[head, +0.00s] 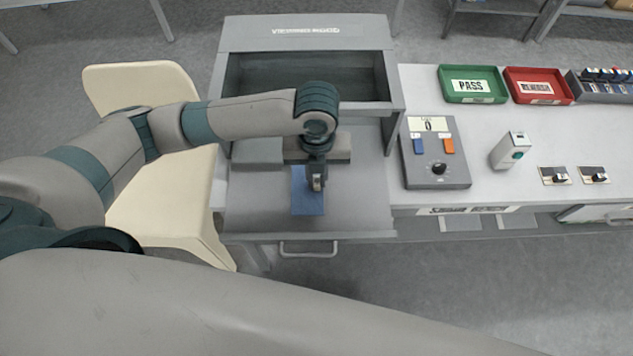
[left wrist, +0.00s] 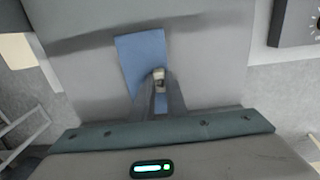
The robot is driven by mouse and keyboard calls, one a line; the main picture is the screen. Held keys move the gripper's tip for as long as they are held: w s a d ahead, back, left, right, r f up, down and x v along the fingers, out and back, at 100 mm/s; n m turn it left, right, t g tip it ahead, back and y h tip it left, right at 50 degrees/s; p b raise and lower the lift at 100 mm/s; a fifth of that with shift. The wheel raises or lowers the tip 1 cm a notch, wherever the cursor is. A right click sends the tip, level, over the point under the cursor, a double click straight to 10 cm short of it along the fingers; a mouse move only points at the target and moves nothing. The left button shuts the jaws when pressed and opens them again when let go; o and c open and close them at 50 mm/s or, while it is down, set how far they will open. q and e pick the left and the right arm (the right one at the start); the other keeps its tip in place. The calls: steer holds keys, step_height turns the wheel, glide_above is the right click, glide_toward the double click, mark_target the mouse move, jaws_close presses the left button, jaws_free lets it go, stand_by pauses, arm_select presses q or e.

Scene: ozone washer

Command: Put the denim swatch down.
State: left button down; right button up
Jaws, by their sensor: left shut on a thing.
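The denim swatch (head: 308,203) is a flat blue rectangle at the front of the grey washer's drawer or lowered front panel (head: 360,205). In the left wrist view the swatch (left wrist: 140,52) lies against the grey surface, its near end between my fingers. My left gripper (head: 317,186) points down over the swatch and is shut on it; the gripper also shows in the left wrist view (left wrist: 159,80). I cannot tell whether the swatch fully rests on the surface. My right gripper is not in view.
The washer's open chamber (head: 305,78) is behind my left gripper. A control box (head: 435,152) with a dial stands to the right. Farther right are a white device (head: 511,150), a green PASS tray (head: 472,85) and a red tray (head: 538,86). A cream chair (head: 150,205) stands left.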

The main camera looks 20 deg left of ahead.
mark_target(317, 181)
arm_select(q)
step_height(317, 181, down, 3)
steer(key=shift+r+p, duration=0.1)
steer(key=shift+p, duration=0.5)
steer(key=shift+f, duration=0.4)
steer(key=c, duration=1.8)
jaws_free()
steer(key=shift+f, duration=0.1)
steer(key=shift+o, duration=0.2)
step_height(317, 181, up, 11)
steer(key=b, duration=0.3)
steer(key=shift+r, duration=0.6)
